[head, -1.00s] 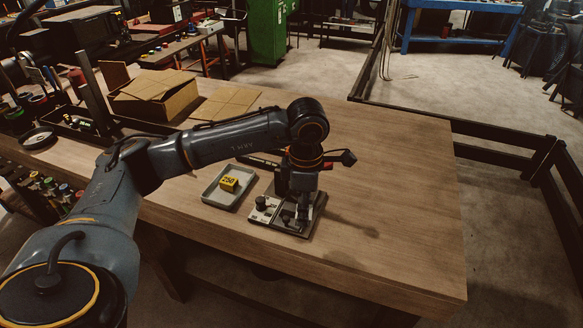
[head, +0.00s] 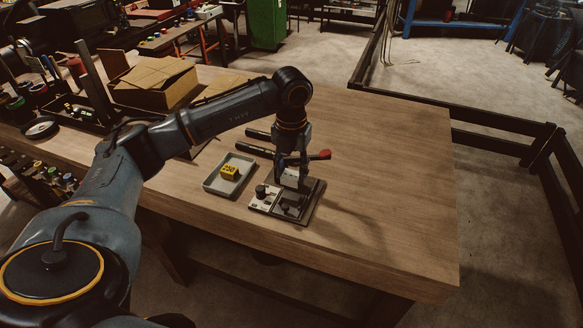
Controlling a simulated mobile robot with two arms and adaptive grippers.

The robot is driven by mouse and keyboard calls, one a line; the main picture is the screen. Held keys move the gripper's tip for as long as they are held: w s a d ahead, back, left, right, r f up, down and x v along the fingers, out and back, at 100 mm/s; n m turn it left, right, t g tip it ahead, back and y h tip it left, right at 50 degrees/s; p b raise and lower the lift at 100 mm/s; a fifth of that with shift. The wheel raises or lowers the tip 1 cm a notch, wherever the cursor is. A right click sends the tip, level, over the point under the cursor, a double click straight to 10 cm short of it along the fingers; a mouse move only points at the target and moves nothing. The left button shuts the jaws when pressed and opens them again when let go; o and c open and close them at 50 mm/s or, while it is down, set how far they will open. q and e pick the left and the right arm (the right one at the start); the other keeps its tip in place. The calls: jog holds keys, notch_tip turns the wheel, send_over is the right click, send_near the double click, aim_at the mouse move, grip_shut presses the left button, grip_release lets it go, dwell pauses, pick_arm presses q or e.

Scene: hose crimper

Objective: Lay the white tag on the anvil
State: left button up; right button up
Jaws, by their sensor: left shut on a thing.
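My left gripper (head: 292,163) is above the back part of the hose crimper's dark base (head: 309,208). A small white block with dark marks, which looks like the white tag (head: 290,178), is at its fingertips. The gripper is shut on it; the fingers are small and partly hidden. The crimper has a pale panel (head: 263,204) with a black knob at its left and dark parts (head: 291,207) just below the tag. I cannot tell which part is the anvil, or whether the tag touches anything. My right gripper is not in view.
A grey tray (head: 213,188) with a yellow marked block (head: 230,172) stands left of the crimper. A red-knobbed lever (head: 319,155) sticks out close right of my gripper. Dark bars (head: 258,151) lie behind the tray. The table's right side is clear.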

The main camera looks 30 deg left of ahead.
aim_at(291, 196)
pick_arm(q)
jog(key=shift+f+b, duration=1.85)
jog(key=shift+f, duration=1.3)
jog(key=shift+f+b, duration=0.25)
jog(key=shift+b, duration=0.05)
jog(key=shift+o, duration=0.2)
jog(key=shift+s+d+f+b, duration=0.15)
jog(key=shift+s+f+b, duration=0.15)
jog(key=shift+f, duration=0.3)
jog(key=shift+c, duration=0.9)
jog(key=shift+o, duration=0.2)
jog(key=o, duration=1.1)
jog(key=shift+w, duration=0.25)
jog(key=shift+o, duration=0.2)
jog(key=shift+r, duration=0.25)
